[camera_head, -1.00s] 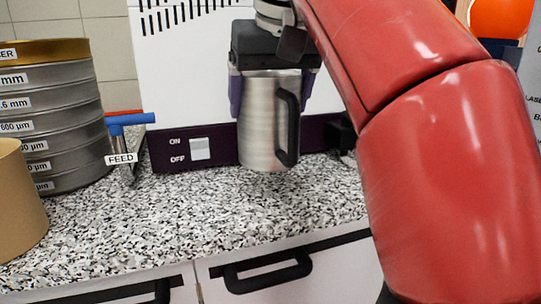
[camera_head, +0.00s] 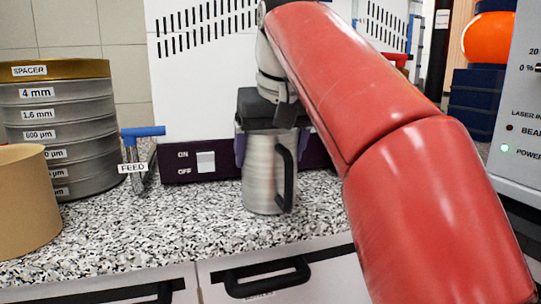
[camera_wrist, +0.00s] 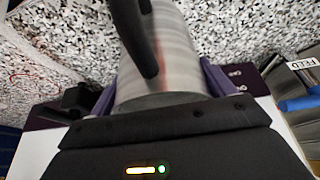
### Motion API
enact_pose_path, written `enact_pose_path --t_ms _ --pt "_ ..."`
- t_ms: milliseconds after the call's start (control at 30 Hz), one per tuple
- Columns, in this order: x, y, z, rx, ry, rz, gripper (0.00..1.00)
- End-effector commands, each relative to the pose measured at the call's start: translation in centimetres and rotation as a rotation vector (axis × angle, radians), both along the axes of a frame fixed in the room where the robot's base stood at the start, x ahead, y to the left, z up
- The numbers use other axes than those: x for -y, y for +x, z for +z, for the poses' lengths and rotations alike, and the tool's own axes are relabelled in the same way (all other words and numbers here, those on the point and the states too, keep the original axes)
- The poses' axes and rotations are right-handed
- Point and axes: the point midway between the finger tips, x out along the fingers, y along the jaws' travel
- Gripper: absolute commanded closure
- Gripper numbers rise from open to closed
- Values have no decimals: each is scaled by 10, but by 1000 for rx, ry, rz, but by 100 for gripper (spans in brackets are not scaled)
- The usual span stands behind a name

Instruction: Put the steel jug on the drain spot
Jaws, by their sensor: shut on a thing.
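The steel jug (camera_head: 262,180) is a brushed metal cylinder with a black handle, upright near the middle of the head view. My gripper (camera_head: 270,142) is above it, with purple fingers shut on both sides of its upper part. The jug's bottom shows against the speckled counter; I cannot tell whether it touches. The wrist view shows the jug (camera_wrist: 172,45) between the purple fingers, its handle (camera_wrist: 137,35) towards the top left. A thin reddish curved line lies on the counter at the left of the wrist view. I cannot identify the drain spot for sure.
The speckled counter (camera_head: 150,218) is clear left of the jug. A sieve stack (camera_head: 75,118), a tan cylinder (camera_head: 25,200) and a blue-handled valve labelled FEED (camera_head: 143,132) stand at left. A white machine with an ON/OFF switch (camera_head: 206,161) is behind. A grey instrument (camera_head: 520,120) is at right.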

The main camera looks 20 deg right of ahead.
Motion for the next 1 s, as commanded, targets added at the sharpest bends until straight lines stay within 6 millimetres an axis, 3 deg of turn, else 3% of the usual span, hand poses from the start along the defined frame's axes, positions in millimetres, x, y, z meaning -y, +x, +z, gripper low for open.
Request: enact_pose_path --t_ms 367,400,500,867,1000 --pt "0 0 -4 0 0 0 47" --pt "0 0 -3 0 0 0 13" --pt "0 0 -3 0 0 0 0" --pt "0 0 -6 2 0 0 0" --pt "0 -9 25 3 -1 1 0"
